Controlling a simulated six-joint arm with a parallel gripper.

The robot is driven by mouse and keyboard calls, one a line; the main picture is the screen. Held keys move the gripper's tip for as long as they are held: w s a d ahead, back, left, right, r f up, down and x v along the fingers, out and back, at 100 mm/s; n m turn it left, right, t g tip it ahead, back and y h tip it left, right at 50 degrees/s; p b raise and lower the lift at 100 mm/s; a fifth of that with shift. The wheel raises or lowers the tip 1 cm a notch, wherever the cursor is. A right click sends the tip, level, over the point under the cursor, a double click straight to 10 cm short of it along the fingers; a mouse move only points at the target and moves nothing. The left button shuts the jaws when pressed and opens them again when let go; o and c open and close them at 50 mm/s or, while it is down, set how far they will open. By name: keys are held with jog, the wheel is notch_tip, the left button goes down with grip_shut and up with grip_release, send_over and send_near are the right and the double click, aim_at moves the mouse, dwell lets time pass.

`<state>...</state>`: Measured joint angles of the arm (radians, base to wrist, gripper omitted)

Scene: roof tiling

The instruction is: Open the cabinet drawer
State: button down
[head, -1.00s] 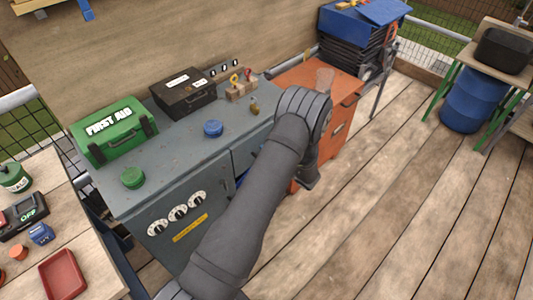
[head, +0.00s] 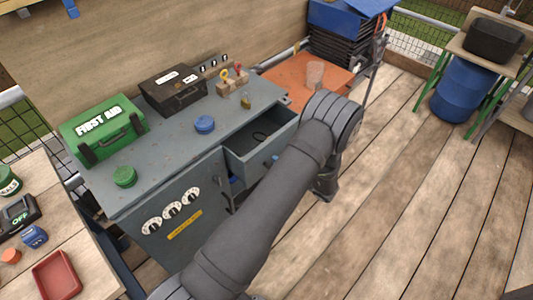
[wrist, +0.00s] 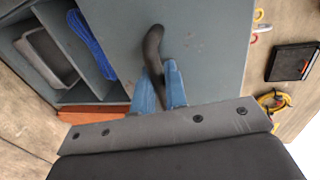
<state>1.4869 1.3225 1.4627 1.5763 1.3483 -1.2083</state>
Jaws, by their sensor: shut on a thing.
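The grey cabinet (head: 190,150) stands left of centre in the head view. Its drawer (head: 265,140) is pulled well out at the right end, with a dark ring-like item inside. My gripper's blue fingers (wrist: 161,85) are shut on the dark curved handle (wrist: 153,45) of the grey drawer front (wrist: 205,50) in the wrist view. In the head view my arm hides most of the gripper and part of the drawer front.
A green first aid box (head: 103,128), a black case (head: 173,90) and a blue knob (head: 204,124) are on the cabinet top. An orange cabinet (head: 310,80) stands beyond. Wooden decking (head: 420,190) at the right is clear. An open compartment (wrist: 60,50) shows beside the drawer front.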

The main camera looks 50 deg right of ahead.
jog(key=f+v, duration=0.2)
jog(key=v, duration=1.1)
jog(key=shift+s+f, duration=0.35)
jog(key=shift+s, duration=0.05)
jog(key=c, duration=1.5)
grip_release()
jog(key=shift+c, duration=0.2)
jog(key=v, duration=1.7)
jog(key=shift+s, duration=0.25)
jog(key=shift+w, duration=0.15)
jog(key=x, duration=1.7)
jog(key=shift+w, duration=0.15)
